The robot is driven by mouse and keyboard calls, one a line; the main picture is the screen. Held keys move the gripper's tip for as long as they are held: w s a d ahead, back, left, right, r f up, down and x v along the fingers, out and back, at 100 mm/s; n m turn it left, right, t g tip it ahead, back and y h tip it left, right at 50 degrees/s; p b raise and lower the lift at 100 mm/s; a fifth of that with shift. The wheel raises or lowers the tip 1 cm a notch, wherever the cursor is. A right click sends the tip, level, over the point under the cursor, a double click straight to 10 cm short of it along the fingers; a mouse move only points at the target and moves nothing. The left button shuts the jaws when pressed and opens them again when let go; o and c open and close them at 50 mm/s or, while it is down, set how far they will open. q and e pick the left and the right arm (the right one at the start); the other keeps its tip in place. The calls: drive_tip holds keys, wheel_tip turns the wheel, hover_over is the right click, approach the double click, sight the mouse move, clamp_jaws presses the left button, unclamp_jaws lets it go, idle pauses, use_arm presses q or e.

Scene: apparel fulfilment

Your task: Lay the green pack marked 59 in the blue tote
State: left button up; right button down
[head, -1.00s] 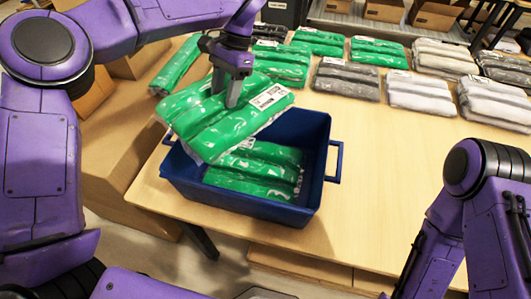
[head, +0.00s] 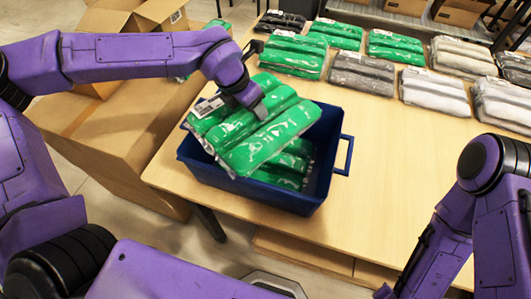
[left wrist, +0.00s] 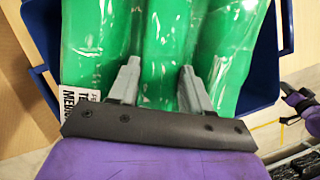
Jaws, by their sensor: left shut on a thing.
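A green pack (head: 268,142) in clear wrap hangs tilted over the blue tote (head: 313,190). My left gripper (head: 259,108) is shut on it from above. The held pack fills most of the left wrist view (left wrist: 158,40), with both fingertips (left wrist: 160,85) pressed into it and a white label at its left edge. The number on the pack is not readable. Other green packs (head: 289,178) lie inside the tote, partly hidden under the held one. My right gripper is out of view; only my right arm shows at the right.
Several green, grey and white packs (head: 362,75) lie in rows along the back of the wooden table (head: 400,165). The table right of the tote is clear. Cardboard boxes (head: 125,115) stand at the left.

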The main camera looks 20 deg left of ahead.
sight(264, 121)
use_arm(q)
drive_tip(key=m, duration=0.2)
drive_tip(key=shift+w+d+f+m+g+h, duration=0.15)
drive_tip(key=shift+d+f+m+g+h, duration=0.05)
drive_tip(key=shift+m+g+h, duration=0.2)
drive_tip(key=m, duration=0.2)
drive_tip(key=d+m+g+h, duration=0.1)
drive_tip(key=m, duration=0.2)
drive_tip(key=shift+w+f+g, duration=0.1)
drive_tip(key=shift+g, duration=0.2)
drive_tip(key=f+m+b, duration=0.1)
drive_tip(key=f+m, duration=0.1)
drive_tip(key=d+f+m+g+b, duration=0.1)
drive_tip(key=f+m+b, duration=0.1)
drive_tip(key=f, duration=0.1)
drive_tip(key=shift+w+d+f+g, duration=0.15)
drive_tip(key=shift+g, duration=0.15)
drive_tip(key=shift+m, duration=0.3)
wheel_tip(264, 121, down, 10)
drive_tip(key=shift+f+p, duration=0.1)
drive_tip(key=shift+p, duration=0.95)
drive_tip(key=o, duration=1.2)
drive_tip(key=b+v, duration=0.2)
drive_tip(key=v, duration=1)
drive_tip(key=shift+w+a, duration=0.1)
drive_tip(key=shift+a, duration=0.15)
